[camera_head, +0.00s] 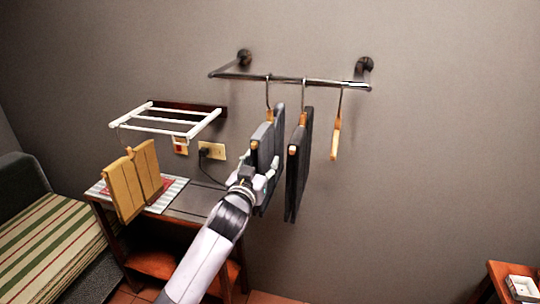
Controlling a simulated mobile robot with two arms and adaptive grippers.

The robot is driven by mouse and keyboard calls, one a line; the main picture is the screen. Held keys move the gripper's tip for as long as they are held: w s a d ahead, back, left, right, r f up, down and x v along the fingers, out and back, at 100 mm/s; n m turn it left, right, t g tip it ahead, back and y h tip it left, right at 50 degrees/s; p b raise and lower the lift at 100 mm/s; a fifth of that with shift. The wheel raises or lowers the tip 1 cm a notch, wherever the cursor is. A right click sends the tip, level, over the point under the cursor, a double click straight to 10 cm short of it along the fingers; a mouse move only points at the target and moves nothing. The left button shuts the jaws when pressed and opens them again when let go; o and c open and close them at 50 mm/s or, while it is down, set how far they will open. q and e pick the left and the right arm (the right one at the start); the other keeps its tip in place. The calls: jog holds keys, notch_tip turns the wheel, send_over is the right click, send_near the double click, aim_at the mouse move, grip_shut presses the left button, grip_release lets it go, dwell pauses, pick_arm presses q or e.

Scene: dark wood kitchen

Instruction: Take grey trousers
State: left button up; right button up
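The grey trousers (265,135) hang folded over a wooden hanger, leftmost on the wall-mounted metal rail (290,80). My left gripper (260,172) is at their lower part, with its fingers spread to either side of the cloth. I cannot tell whether the fingers press on it. The gripper hides part of the trousers. A darker pair of trousers (298,170) hangs just to the right on its own hanger. My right gripper is not in view.
An empty wooden hanger (336,140) hangs at the rail's right. A white drying rack (165,122) holds tan trousers (135,180) over a small wooden table (190,215). A striped sofa (45,245) stands at left. A wooden table (500,270) is at lower right.

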pick_arm(q)
grip_shut()
dwell(0.6)
jog(key=shift+r, duration=0.15)
